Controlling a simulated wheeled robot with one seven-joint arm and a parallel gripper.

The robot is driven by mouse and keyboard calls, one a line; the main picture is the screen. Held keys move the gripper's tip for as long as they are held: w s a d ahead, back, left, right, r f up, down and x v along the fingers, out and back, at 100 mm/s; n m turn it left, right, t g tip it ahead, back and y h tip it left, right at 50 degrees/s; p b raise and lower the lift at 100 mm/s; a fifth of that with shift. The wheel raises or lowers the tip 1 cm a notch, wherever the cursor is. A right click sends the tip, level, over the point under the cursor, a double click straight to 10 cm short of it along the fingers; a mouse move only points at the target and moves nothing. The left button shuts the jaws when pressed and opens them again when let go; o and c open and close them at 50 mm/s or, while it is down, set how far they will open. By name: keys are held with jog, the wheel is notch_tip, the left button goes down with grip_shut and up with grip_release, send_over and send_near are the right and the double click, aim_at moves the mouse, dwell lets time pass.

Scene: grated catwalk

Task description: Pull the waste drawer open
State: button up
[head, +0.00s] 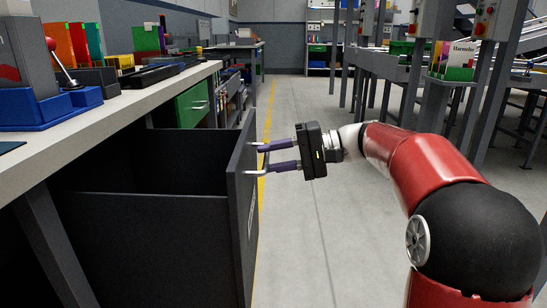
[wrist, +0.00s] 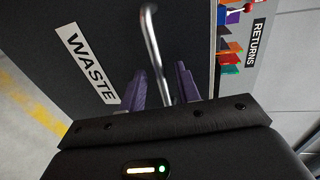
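The waste drawer is a dark grey bin-like drawer under the bench, and it stands pulled well out in the head view, with its front panel (head: 241,215) facing right. The wrist view shows its front (wrist: 60,110) with a white WASTE label (wrist: 86,62). A bent metal bar handle (wrist: 152,42) is fixed to the front; it also shows in the head view (head: 265,160). My gripper (head: 267,159) has its purple fingers on either side of the handle bar. The fingers are apart, with gaps to the bar in the wrist view (wrist: 160,88), so it is open around the handle.
The workbench (head: 120,110) runs along the left with bins on top. A green drawer (head: 193,103) sits farther along it. A RETURNS label (wrist: 257,40) shows in the wrist view. Grey floor (head: 320,230) is clear to the right; metal frames (head: 410,95) stand beyond.

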jog(key=p+v, duration=0.1)
jog(key=v, duration=0.6)
jog(key=shift+d, duration=0.45)
jog(key=shift+s+a+r, duration=0.1)
jog(key=shift+s, duration=0.05)
jog(key=s+a+f+m+t+h+p, duration=0.1)
jog(key=s+a+f+h+p, duration=0.1)
jog(key=s+h, duration=0.35)
jog(key=s+a+f+h+p, duration=0.1)
jog(key=s+f+h+p, duration=0.15)
jog(key=s, duration=0.55)
jog(key=s+d+f+n+t+h+p, duration=0.1)
jog(key=s+d+f+h+p, duration=0.1)
jog(key=s, duration=0.4)
jog(key=s+d+f+t+h+p, duration=0.2)
jog(key=s+d+f+h, duration=0.1)
jog(key=s+d+h, duration=0.2)
jog(key=shift+s+d+n+t+h, duration=0.3)
jog(key=shift+s+n, duration=0.1)
jog(key=shift+s, duration=0.2)
